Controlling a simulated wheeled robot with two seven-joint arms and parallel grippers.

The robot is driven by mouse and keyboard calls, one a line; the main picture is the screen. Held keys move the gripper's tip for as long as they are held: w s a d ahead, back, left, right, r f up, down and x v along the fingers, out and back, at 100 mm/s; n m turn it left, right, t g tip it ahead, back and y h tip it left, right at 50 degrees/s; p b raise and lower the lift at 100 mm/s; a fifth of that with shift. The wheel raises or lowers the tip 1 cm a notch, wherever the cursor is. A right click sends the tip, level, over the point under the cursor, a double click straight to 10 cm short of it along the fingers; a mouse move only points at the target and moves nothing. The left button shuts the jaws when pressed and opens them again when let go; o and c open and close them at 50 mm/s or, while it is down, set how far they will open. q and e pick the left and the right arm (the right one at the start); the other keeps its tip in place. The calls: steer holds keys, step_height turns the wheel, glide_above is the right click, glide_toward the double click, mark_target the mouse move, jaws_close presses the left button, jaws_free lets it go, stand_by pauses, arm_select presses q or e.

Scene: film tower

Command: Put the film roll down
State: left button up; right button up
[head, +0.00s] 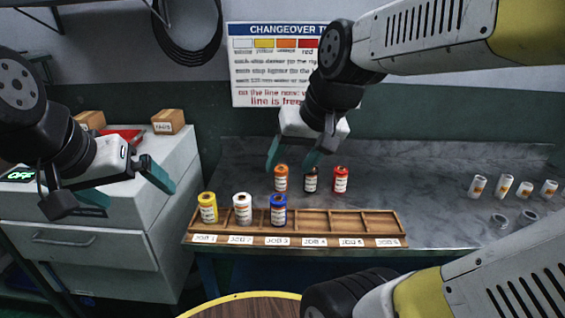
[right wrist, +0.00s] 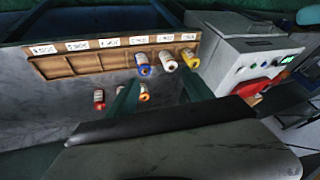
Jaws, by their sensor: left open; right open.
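My right gripper (head: 292,160) is open and empty. Its fingertips hang just above and behind an orange film roll (head: 281,179), upright on the counter; in the right wrist view the orange roll (right wrist: 144,93) shows between the fingers. A black roll (head: 311,180) and a red roll (head: 340,180) stand to its right. The wooden rack (head: 350,222) holds a yellow roll (head: 208,208) at JOB 1, a white roll (head: 242,209) at JOB 2 and a blue roll (head: 278,210) at JOB 3. My left gripper (head: 124,186) is open and empty by the grey cabinet.
The rack's three right compartments are empty. Several white rolls (head: 504,187) stand at the counter's right. The grey cabinet (head: 110,245) on the left carries small boxes (head: 168,121) and a red item. A chart (head: 270,75) hangs on the wall.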

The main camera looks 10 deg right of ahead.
steer(key=s, duration=0.1)
steer(key=s+t, duration=0.1)
steer(key=s, duration=0.1)
steer(key=shift+s+a+r+n, duration=0.1)
steer(key=shift+s+r+n, duration=0.1)
steer(key=shift+s+n, duration=0.15)
